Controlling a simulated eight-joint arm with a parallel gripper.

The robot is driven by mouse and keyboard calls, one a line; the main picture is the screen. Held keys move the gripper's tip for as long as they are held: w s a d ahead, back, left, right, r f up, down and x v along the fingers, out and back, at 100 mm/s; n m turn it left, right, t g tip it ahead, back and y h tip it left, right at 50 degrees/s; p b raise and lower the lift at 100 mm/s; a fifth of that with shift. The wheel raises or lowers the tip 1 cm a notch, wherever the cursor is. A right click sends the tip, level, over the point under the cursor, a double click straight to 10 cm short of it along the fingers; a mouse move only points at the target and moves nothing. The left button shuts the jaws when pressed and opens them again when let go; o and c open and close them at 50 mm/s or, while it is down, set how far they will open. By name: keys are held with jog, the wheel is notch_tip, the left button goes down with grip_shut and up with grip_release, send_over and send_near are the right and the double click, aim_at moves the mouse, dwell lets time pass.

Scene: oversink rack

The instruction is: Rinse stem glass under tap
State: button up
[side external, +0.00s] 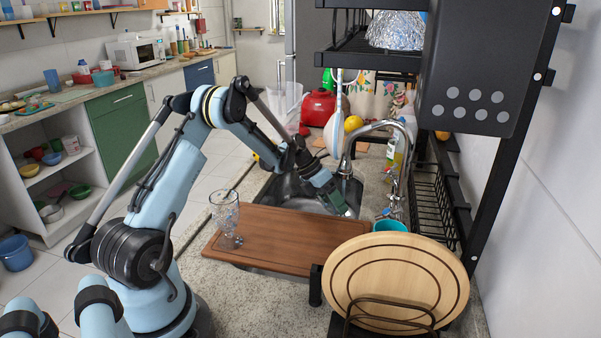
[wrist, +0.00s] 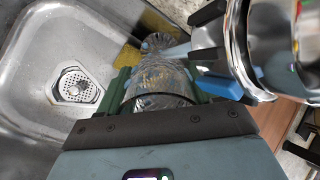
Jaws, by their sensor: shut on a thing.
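My gripper (side external: 334,197) is low over the sink (side external: 283,190), near the tap (side external: 399,128), whose chrome spout arches above it. In the wrist view its green fingers (wrist: 168,88) are shut on a clear, patterned glass (wrist: 160,76). The held glass points away from the wrist, its far end close to a pale blue piece by the tap (wrist: 284,40). I cannot tell whether that piece is water. The held glass is hard to make out in the side view. Another clear, patterned glass (side external: 227,218) stands upright on the wooden board (side external: 285,237).
The drain (wrist: 76,88) lies in the open basin left of my gripper. A round wooden board (side external: 396,285) stands in a rack at front right. A turquoise cup (side external: 390,226) is beside the tap. The black overhead rack (side external: 370,62) is close above.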

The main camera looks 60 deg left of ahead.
jog(key=shift+w+a, duration=0.1)
jog(key=shift+a, duration=0.05)
jog(key=shift+a, duration=0.1)
jog(key=s+a, duration=0.4)
jog(key=shift+s+a, duration=0.15)
jog(key=shift+s, duration=0.15)
dwell(0.5)
jog(key=shift+r, duration=0.1)
dwell(0.7)
notch_tip(320, 180, up, 12)
jog(key=s+a, duration=0.2)
dwell(0.9)
dwell(0.5)
